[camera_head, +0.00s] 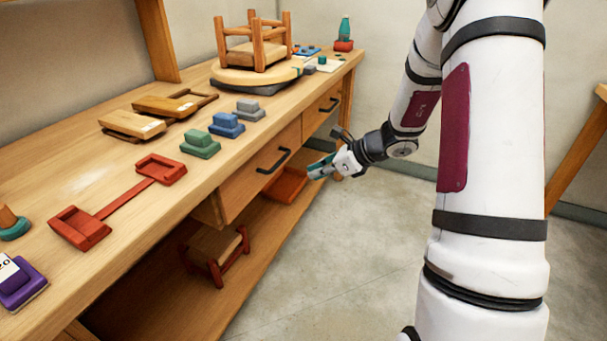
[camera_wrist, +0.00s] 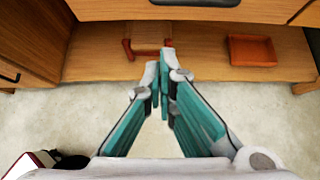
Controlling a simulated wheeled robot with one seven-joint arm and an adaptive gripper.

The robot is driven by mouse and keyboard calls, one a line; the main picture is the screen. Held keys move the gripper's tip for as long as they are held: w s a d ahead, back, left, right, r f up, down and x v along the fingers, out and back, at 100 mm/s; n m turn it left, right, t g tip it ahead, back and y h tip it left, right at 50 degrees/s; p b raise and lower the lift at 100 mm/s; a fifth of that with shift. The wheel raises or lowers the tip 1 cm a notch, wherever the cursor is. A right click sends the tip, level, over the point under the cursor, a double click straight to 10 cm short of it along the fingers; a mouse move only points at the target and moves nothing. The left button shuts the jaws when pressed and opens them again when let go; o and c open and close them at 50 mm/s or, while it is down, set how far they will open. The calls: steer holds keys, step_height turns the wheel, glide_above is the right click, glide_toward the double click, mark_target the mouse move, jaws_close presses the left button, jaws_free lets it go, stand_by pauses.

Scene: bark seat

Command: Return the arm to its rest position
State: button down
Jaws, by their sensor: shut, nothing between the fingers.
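My gripper (camera_head: 322,167) is beside the workbench, off its front edge, at about the height of the drawers. In the wrist view its two teal fingers (camera_wrist: 161,80) meet at the tips, with nothing between them. My white arm comes down the right side of the head view and bends to the gripper at the middle. The workbench top (camera_head: 100,180) lies to the left of the gripper. The gripper appears apart from the bench, though the exact gap is hard to tell.
A drawer (camera_head: 245,185) with a dark handle is near my gripper. On the lower shelf are a small stool (camera_head: 215,250) and an orange-red tray (camera_head: 285,184). Blocks and a small chair (camera_head: 255,52) stand on the bench. The floor (camera_head: 340,270) in front is clear.

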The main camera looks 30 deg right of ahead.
steer(key=shift+v, duration=0.95)
steer(key=s+a+r+n+g+y, duration=0.1)
steer(key=s+a+r+n+g, duration=0.4)
steer(key=s+a+r+n, duration=1)
steer(key=s+r+n+g+h, duration=0.15)
steer(key=s+n+h, duration=0.55)
steer(key=s+n, duration=1.1)
steer(key=s+r+m+t+p, duration=0.1)
steer(key=s+r+m+p, duration=0.1)
steer(key=r+p, duration=0.7)
steer(key=s+d+r+m+t+p, duration=0.1)
steer(key=s+r+m+t+p, duration=0.1)
steer(key=r+p, duration=0.7)
steer(key=shift+s+r+m+p, duration=0.3)
steer(key=shift+s+r+p, duration=0.1)
steer(key=shift+s+r, duration=0.45)
steer(key=shift+w+r, duration=0.1)
